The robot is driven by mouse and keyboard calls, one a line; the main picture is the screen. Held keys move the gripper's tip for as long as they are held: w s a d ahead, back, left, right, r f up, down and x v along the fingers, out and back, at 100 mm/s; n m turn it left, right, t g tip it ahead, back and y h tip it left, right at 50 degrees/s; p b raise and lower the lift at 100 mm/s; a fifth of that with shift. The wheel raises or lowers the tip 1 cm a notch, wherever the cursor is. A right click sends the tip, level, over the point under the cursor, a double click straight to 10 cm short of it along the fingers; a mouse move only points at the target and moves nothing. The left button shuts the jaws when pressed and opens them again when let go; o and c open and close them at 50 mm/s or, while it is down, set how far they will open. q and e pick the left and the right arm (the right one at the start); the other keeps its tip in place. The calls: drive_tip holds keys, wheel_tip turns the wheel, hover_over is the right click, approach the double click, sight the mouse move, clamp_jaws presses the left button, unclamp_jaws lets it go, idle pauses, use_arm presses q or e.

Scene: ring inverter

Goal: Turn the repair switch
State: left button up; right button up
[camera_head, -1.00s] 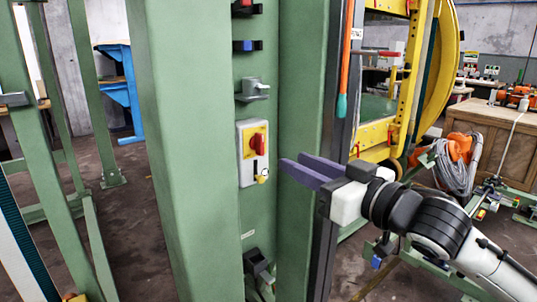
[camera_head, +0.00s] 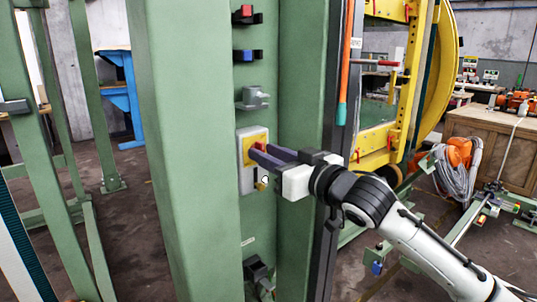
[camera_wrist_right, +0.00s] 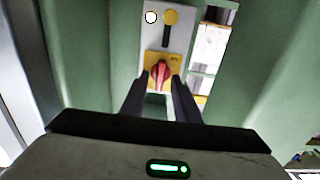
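The repair switch is a red knob (camera_wrist_right: 160,72) on a yellow plate (camera_head: 249,138), set in a grey-white box (camera_head: 248,185) on the green column. My right gripper (camera_head: 258,152) is at the switch, its two dark purple fingers pointing at the knob. In the right wrist view the fingers (camera_wrist_right: 160,95) are apart, one on each side of the knob's lower part. I cannot tell whether they touch it. In the head view the fingers hide most of the knob. My left gripper is not in view.
Above the box, the column carries a grey switch (camera_head: 252,98), a blue one (camera_head: 247,56) and a red one (camera_head: 246,12). Green column walls (camera_head: 302,90) stand on both sides of the recess. A yellow ring frame (camera_head: 405,90) stands to the right.

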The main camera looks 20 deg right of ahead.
clamp_jaws()
